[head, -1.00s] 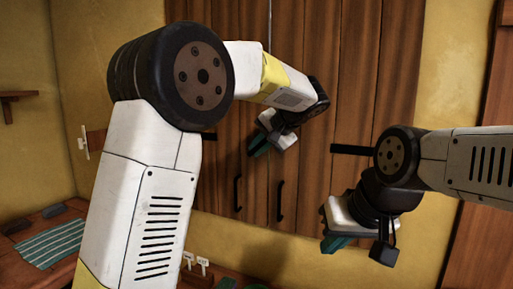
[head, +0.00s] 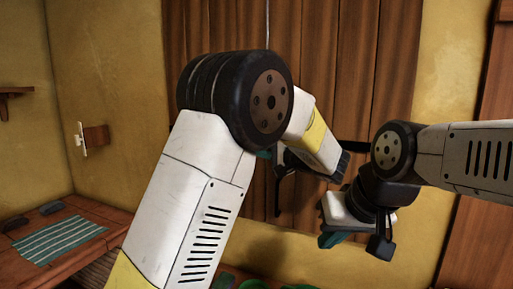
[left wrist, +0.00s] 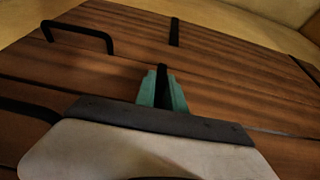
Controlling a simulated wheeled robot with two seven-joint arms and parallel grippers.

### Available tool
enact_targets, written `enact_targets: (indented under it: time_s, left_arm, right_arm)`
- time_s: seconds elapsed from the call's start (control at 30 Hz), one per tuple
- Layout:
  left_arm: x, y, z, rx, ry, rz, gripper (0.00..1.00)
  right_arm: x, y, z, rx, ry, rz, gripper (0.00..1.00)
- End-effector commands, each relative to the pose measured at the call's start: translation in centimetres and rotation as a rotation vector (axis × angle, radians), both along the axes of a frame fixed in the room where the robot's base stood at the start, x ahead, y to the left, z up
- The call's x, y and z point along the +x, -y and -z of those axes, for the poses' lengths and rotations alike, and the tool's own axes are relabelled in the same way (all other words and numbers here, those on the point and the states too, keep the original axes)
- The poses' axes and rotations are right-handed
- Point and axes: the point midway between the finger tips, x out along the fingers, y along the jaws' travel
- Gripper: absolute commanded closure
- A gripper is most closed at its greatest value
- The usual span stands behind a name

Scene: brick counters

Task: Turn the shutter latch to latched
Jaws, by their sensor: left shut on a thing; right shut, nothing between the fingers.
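The brown wooden shutter (head: 335,60) is closed against the wall, with upright planks. In the left wrist view, the teal fingers of my left gripper (left wrist: 162,90) are shut on a dark bar, the shutter latch (left wrist: 162,72), which stands between them and points up the picture. In the head view, my left arm hides the latch and most of that gripper; only a little teal (head: 265,154) shows beside the elbow. My right gripper (head: 332,240) is shut and empty, in front of the shutter's lower right, apart from it.
A black handle (head: 278,190) is on the shutter; the wrist view shows two handles, one (left wrist: 76,34) at upper left. A black bar (left wrist: 174,31) lies beyond the latch. A wooden counter (head: 95,212) with a striped cloth (head: 58,240) is at left.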

Motion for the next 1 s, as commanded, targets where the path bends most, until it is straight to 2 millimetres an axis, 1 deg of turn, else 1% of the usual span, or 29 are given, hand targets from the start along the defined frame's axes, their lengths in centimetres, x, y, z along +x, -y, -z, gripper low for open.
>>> enact_targets:
  time_s: [0.57,0.6,0.67,0.7,1.0]
  left_arm:
    - [-0.04,-0.06,0.17,0.03,0.011,-0.003,1.0]
    - [-0.03,-0.07,0.17,0.03,0.011,-0.002,0.8]
    - [-0.03,-0.07,0.16,0.03,0.011,-0.002,0.68]
    - [-0.03,-0.07,0.15,0.03,0.011,-0.002,0.64]
    - [-0.07,0.03,0.11,0.029,0.012,-0.001,0.64]
  right_arm:
    - [0.0,0.0,0.0,0.0,0.0,0.0,1.0]
    - [0.0,0.0,0.0,0.0,0.0,0.0,1.0]
    - [0.0,0.0,0.0,0.0,0.0,0.0,1.0]
    - [0.0,0.0,0.0,0.0,0.0,0.0,1.0]
    - [0.0,0.0,0.0,0.0,0.0,0.0,1.0]
